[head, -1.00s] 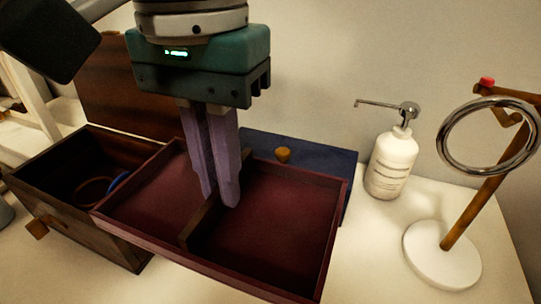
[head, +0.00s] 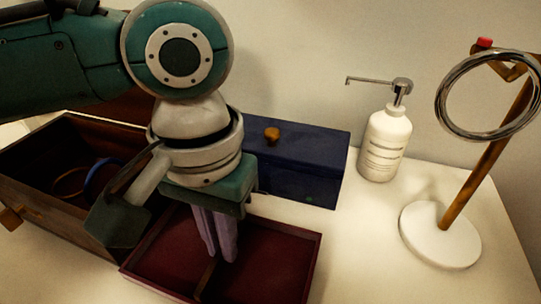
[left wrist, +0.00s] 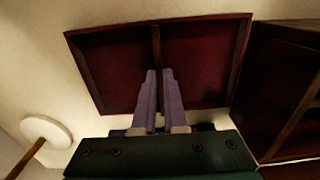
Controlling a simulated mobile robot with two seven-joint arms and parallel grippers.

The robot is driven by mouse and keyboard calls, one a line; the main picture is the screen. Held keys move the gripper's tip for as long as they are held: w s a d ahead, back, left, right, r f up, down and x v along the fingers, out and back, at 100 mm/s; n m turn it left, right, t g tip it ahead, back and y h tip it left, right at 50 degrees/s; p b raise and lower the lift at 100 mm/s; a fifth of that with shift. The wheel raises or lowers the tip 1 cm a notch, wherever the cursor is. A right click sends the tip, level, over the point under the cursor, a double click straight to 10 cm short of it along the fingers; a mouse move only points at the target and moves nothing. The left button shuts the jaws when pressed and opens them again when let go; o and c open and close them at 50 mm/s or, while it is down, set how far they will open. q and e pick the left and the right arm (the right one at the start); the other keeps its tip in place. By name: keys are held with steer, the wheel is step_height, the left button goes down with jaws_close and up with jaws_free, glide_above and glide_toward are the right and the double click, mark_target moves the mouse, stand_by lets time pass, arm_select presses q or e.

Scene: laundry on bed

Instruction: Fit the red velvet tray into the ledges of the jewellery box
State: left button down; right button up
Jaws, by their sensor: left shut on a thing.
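The red velvet tray (head: 270,258) has a shallow rim and a wooden divider across its middle. My left gripper (head: 222,256) points down into it and is shut on the divider. The left wrist view also shows the tray (left wrist: 205,65) and both fingers of the left gripper (left wrist: 160,74) at the divider. The dark wooden jewellery box (head: 45,205) stands open at the left, beside the tray; part of it shows at the right of the left wrist view (left wrist: 272,70). My arm hides much of its lid and right end. My right gripper is out of view.
A blue box (head: 305,170) with a wooden knob stands behind the tray. A white soap dispenser (head: 386,145) and a ring stand with a round white base (head: 440,235) are at the right. A blue ring (head: 100,178) lies inside the jewellery box.

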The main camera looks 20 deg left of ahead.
arm_select(q)
steer(key=c, duration=1)
jaws_free()
steer(key=shift+f, duration=0.1)
